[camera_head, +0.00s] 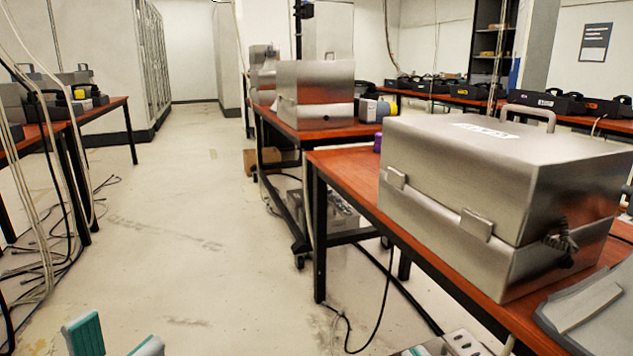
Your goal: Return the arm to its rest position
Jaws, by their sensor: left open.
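My left gripper (116,338) shows at the bottom left edge of the head view. Its two teal and grey fingertips stand apart, with nothing visible between them. It is over the pale floor, well away from the tables. The rest of the left arm is out of the picture. My right gripper is not in view.
A large metal case (470,190) sits on the red-brown table (345,165) at the right. A second metal case (316,90) stands on a table behind it. Black cables (395,290) lie below the right table. The pale aisle floor (190,200) is mostly clear.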

